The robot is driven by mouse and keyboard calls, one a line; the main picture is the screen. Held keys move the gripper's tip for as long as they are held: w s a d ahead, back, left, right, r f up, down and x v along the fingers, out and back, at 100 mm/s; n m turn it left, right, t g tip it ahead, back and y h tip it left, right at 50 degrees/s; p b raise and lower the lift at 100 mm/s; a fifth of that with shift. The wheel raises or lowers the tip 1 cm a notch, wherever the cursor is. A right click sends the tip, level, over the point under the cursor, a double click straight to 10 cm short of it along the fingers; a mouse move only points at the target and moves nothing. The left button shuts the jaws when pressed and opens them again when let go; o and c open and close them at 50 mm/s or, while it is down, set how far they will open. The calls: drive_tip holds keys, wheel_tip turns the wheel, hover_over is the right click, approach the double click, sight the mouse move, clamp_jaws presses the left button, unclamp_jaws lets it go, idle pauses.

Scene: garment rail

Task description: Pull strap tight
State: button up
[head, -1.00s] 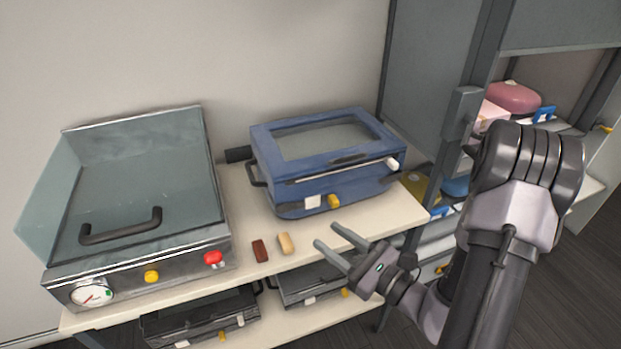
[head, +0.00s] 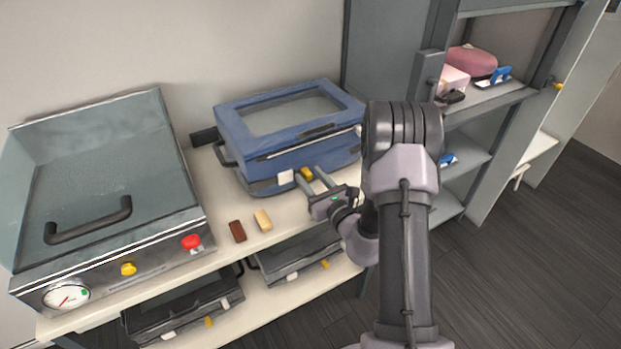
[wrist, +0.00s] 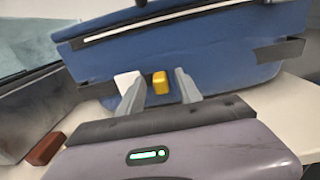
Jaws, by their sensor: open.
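A blue case (head: 285,130) with a clear window in its lid stands on the cream shelf, and its front fills the wrist view (wrist: 210,60). A white tab (head: 286,177) and a yellow tab (head: 306,174) sit low on its front. My gripper (head: 314,175) is open at the front of the case, with the yellow tab (wrist: 160,83) between its fingers in the wrist view. The white tab (wrist: 127,82) is by the left finger. I cannot tell whether the fingers touch either tab. My arm hides the right end of the case in the head view.
A grey machine (head: 110,190) with a clear lid, gauge and red button stands at left. A brown block (head: 237,231) and a tan block (head: 262,220) lie on the shelf (head: 215,195). Black cases (head: 185,305) sit below. An open cabinet (head: 490,105) stands at right.

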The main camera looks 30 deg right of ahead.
drive_tip(key=shift+w, duration=0.15)
clamp_jaws()
idle(1.4)
